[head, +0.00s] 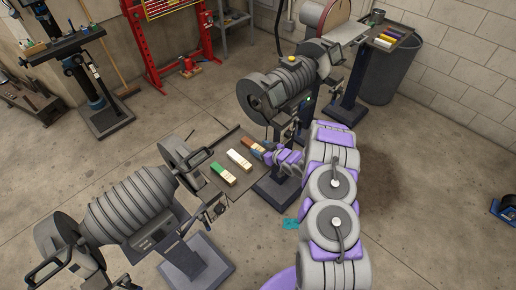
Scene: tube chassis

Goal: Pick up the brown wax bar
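The brown wax bar (250,144) lies at the far right end of a row of bars on a dark flat tray (238,189). It has a darker brown end and a lighter end towards my gripper. My gripper (265,153), at the end of my purple and grey arm, is right at the bar's lighter end and hides part of it. I cannot tell whether the fingers are around the bar or touching it, or whether they are open or shut.
A white bar (239,160) and a green bar (222,174) lie left of the brown one. Grey ribbed machines stand close by: one at front left (132,212), one behind (288,82). A bin (388,75) stands at back right. Open floor (425,200) lies right.

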